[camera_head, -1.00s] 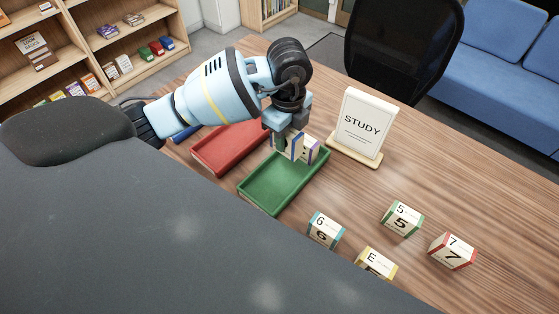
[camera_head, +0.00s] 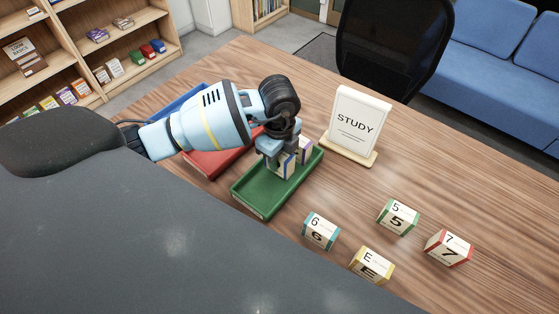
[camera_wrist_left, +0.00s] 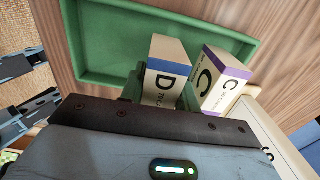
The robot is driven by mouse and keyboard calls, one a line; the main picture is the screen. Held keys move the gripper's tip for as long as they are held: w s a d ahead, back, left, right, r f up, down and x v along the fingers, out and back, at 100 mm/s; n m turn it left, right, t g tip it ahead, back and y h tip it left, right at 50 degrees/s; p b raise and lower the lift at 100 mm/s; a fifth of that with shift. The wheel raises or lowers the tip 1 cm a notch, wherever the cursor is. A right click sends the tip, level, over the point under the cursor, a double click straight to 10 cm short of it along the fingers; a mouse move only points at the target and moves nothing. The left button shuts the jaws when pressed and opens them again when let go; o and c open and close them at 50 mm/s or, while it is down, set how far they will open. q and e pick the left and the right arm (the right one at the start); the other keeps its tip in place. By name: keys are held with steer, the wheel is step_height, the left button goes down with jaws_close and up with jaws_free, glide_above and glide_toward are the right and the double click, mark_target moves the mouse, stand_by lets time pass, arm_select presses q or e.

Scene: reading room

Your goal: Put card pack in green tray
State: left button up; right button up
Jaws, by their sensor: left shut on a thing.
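My left gripper (camera_head: 284,158) is low over the green tray (camera_head: 262,207), toward its far end. It is shut on a card pack marked D with a blue edge (camera_head: 286,169). In the left wrist view this blue-edged pack (camera_wrist_left: 165,80) stands between the fingers. A second card pack with a purple edge, marked C (camera_wrist_left: 222,82), stands close beside it at the tray's far end. The tray (camera_wrist_left: 105,75) is otherwise bare in that view. Whether the held pack touches the tray floor is hidden.
A red tray (camera_head: 205,163) lies left of the green one, with a blue tray (camera_head: 188,100) beyond. A STUDY sign (camera_head: 356,122) stands close to the right. Packs 6 (camera_head: 320,231), 5 (camera_head: 398,217), E (camera_head: 371,265) and 7 (camera_head: 448,248) lie on the table in front.

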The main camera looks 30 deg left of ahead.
arm_select(q)
steer(key=shift+f, duration=1.05)
steer(key=shift+f, duration=0.15)
steer(key=o, duration=1)
step_height(320, 180, up, 12)
steer(key=shift+r+p, duration=0.15)
steer(key=shift+p, duration=0.4)
